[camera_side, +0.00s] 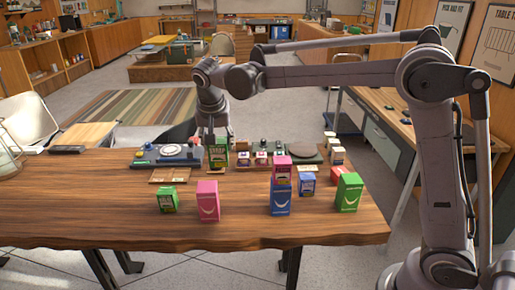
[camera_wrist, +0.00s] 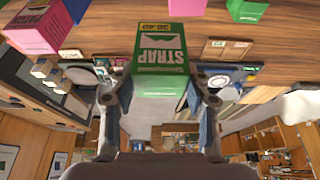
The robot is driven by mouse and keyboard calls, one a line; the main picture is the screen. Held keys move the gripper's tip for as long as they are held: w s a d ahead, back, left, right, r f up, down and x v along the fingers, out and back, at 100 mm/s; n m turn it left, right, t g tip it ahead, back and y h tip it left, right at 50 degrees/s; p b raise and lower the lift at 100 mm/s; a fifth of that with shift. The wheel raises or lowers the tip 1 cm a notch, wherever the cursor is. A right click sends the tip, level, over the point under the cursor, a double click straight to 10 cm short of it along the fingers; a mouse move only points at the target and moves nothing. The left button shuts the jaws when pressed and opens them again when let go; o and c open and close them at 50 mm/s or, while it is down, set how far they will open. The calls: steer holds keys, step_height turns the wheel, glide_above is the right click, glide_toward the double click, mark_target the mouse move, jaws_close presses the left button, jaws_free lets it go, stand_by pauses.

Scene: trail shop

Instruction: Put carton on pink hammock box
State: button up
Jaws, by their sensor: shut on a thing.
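My gripper (camera_side: 212,138) is shut on a green carton (camera_side: 217,152) at the back of the table. In the wrist view this carton (camera_wrist: 161,57), marked STRAP, sits between the two fingertips (camera_wrist: 167,80). I cannot tell whether it touches the table. The pink hammock box (camera_side: 208,202) stands upright near the table's front, in front of my gripper, with a white hammock mark on its face. Nothing is on its top. In the wrist view, a pink piece at the top edge (camera_wrist: 207,4) seems to be it, mostly cut off.
A blue hammock box (camera_side: 280,198) bears a pink carton (camera_side: 281,172). A green hammock box (camera_side: 348,193) stands at right, a small green carton (camera_side: 167,199) at left, and a small blue carton (camera_side: 308,184) behind. Small goods and trays crowd the back. The front edge is clear.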

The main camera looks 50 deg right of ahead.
steer(key=shift+w+a+f, duration=0.3)
steer(key=shift+a+f, duration=0.4)
steer(key=shift+f, duration=0.45)
steer(key=shift+w+a+f, duration=0.3)
steer(key=shift+a+f, duration=0.35)
steer(key=shift+f, duration=0.45)
steer(key=shift+w+a+f, duration=0.3)
steer(key=shift+a+f, duration=0.4)
steer(key=shift+f, duration=0.45)
steer(key=o, duration=1.2)
steer(key=shift+f, duration=0.15)
